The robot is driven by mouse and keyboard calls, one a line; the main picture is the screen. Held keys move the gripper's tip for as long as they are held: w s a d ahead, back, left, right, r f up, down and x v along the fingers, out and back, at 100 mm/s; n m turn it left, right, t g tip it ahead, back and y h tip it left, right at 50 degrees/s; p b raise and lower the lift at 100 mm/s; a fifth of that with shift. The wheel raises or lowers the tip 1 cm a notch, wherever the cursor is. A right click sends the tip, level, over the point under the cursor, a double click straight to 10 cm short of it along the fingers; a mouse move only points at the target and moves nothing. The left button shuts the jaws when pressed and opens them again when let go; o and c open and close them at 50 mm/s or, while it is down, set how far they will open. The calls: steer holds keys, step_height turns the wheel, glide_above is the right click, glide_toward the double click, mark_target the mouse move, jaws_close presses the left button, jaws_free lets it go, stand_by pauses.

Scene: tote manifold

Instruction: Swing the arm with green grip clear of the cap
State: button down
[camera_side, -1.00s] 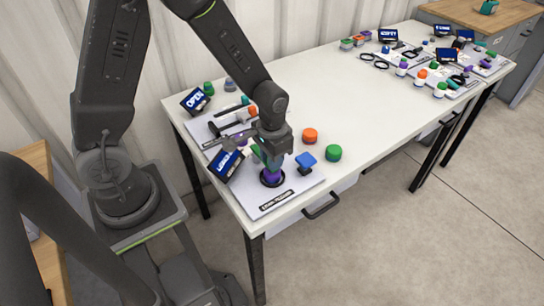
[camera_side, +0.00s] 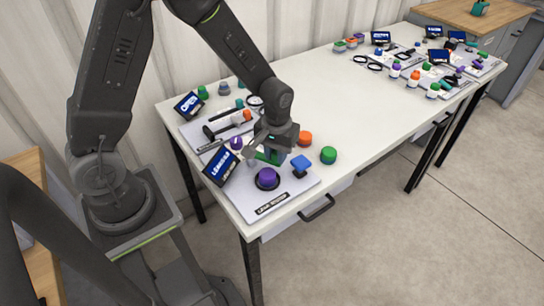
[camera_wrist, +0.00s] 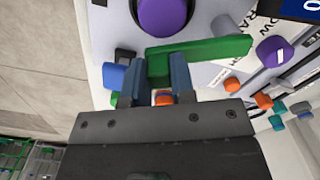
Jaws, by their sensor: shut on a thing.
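The purple cap (camera_side: 267,178) stands upright in a dark ring on the front plate. It also shows at the top of the wrist view (camera_wrist: 165,12), with nothing over it. The swing arm's green grip (camera_side: 270,157) is behind the cap. In the wrist view the long green bar (camera_wrist: 215,50) lies beside the cap with a gap between them. My gripper (camera_wrist: 157,68) is shut on the green grip, one finger on each side of its block. In the side view my gripper (camera_side: 268,150) partly hides the grip.
A blue knob (camera_side: 301,163), an orange cap (camera_side: 304,139) and a green cap (camera_side: 328,155) stand to the right. A tilted blue screen (camera_side: 221,167) and a purple knob (camera_side: 236,143) are to the left. The middle of the table (camera_side: 330,95) is clear.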

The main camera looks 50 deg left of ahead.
steer(key=w+n, duration=0.1)
steer(key=n, duration=0.1)
steer(key=w+a+n, duration=0.1)
steer(key=shift+a+n, duration=0.25)
steer(key=shift+n, duration=0.15)
steer(key=shift+w+a+n, duration=0.45)
steer(key=shift+a+n, duration=0.05)
steer(key=shift+n, duration=0.4)
steer(key=a+n, duration=0.1)
steer(key=w+n, duration=0.1)
steer(key=n, duration=0.1)
steer(key=shift+a, duration=0.35)
steer(key=shift+w+a+n, duration=0.1)
steer(key=shift+a+n, duration=0.5)
steer(key=shift+n, duration=0.3)
steer(key=c, duration=1)
jaws_free()
steer(key=shift+o, duration=0.2)
step_height(320, 180, up, 14)
